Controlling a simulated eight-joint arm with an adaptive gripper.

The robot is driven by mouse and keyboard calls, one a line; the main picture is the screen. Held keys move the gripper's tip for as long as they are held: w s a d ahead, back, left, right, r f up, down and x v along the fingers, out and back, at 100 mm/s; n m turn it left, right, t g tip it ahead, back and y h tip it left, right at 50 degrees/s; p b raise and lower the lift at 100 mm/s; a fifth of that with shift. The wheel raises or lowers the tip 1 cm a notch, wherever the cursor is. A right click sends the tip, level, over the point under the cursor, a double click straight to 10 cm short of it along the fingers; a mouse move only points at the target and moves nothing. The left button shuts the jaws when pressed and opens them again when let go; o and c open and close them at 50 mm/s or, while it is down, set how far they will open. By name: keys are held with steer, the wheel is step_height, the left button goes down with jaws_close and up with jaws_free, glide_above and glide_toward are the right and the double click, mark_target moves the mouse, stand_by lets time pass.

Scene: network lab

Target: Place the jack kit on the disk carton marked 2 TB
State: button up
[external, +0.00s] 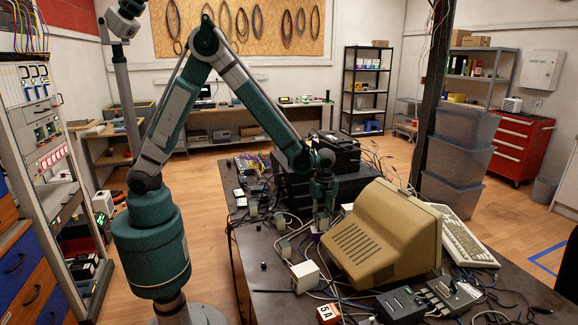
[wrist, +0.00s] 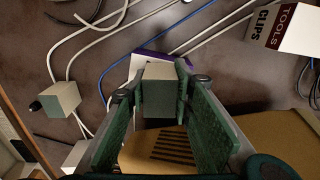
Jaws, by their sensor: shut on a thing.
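My gripper (external: 322,208) is low over the table, left of the beige monitor. In the wrist view my gripper (wrist: 155,90) is shut on a small plain grey box, which seems to be the jack kit (wrist: 158,98); no label on it is readable. Directly behind it in the wrist view is a white carton with a purple edge (wrist: 148,59), partly covered. A purple patch (external: 313,230) shows below the fingers in the external view. This may be the disk carton, but no 2 TB marking is legible. I cannot tell whether the held box touches it.
The beige monitor (external: 378,238) stands close on the right, a keyboard (external: 462,240) beyond it. A white box (external: 305,276) and an orange-marked box (external: 328,314) lie nearer. A box marked TOOLS CLIPS (wrist: 288,28) and a grey adapter (wrist: 62,97) are nearby. Loose cables cross the table.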

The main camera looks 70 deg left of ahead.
mark_target(322, 215)
steer(key=shift+f, duration=0.4)
steer(key=shift+f, duration=0.25)
steer(key=o, duration=0.9)
steer(key=shift+r, duration=0.2)
step_height(322, 215, up, 12)
steer(key=shift+r+p, duration=0.1)
steer(key=shift+p, duration=0.65)
